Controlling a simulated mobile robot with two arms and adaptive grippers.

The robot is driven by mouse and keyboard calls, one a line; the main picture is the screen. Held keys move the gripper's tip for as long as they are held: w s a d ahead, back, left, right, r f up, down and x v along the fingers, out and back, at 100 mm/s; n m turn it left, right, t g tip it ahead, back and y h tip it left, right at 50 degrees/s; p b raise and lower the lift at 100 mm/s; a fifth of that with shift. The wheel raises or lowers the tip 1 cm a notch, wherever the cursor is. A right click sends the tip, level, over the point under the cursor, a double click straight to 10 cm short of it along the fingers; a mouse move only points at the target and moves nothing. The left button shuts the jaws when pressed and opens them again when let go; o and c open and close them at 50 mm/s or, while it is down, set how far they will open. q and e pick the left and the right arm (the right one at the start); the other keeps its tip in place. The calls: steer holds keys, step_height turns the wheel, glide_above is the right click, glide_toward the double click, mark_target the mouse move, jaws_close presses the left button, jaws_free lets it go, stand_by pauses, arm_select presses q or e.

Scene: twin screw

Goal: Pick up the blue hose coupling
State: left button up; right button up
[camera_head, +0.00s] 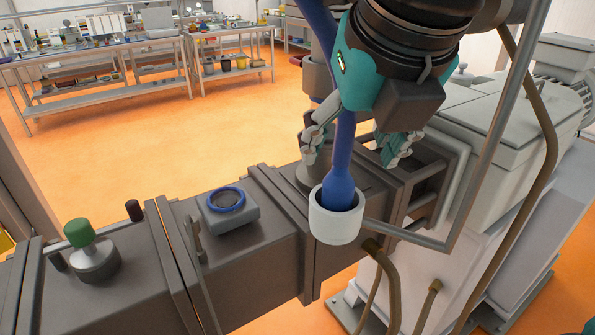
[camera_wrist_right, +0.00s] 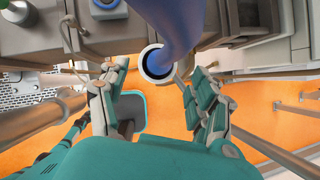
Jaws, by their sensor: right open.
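The blue hose coupling (camera_head: 340,192) hangs down into a white cup-like holder (camera_head: 336,222) on the machine's near side. Its blue hose runs up past my right gripper and out of view at the top. My right gripper (camera_head: 355,155) is open, with a finger on each side of the hose, a little above the coupling. In the right wrist view, the blue coupling (camera_wrist_right: 161,60) shows within the white rim, ahead of the open fingers (camera_wrist_right: 156,82). I cannot tell whether a finger touches the hose. My left gripper is not in view.
The grey machine barrel (camera_head: 215,255) runs across the front. It carries a block with a blue ring (camera_head: 226,200) and a green-capped knob (camera_head: 80,233). A bent metal rod (camera_head: 480,150) and brown hoses (camera_head: 385,275) are close on the right. Workbenches (camera_head: 90,60) stand far back.

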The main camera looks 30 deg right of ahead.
mark_target(342, 164)
steer(key=shift+w+d+f, duration=0.15)
steer(key=shift+w+f, duration=0.15)
steer(key=shift+f, duration=0.3)
steer(key=shift+w+f+p, duration=0.15)
steer(key=shift+f+p, duration=0.05)
steer(key=shift+p, duration=0.15)
steer(key=p+x, duration=0.1)
steer(key=x, duration=0.3)
steer(key=shift+w+d+f+p, duration=0.1)
steer(key=shift+w+d+p, duration=0.1)
steer(key=shift+p, duration=0.2)
steer(key=shift+f, duration=0.15)
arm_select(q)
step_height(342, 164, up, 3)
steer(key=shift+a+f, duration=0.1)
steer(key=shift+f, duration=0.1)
arm_select(e)
steer(key=shift+c, duration=1)
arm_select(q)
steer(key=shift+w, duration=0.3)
arm_select(e)
steer(key=c, duration=0.9)
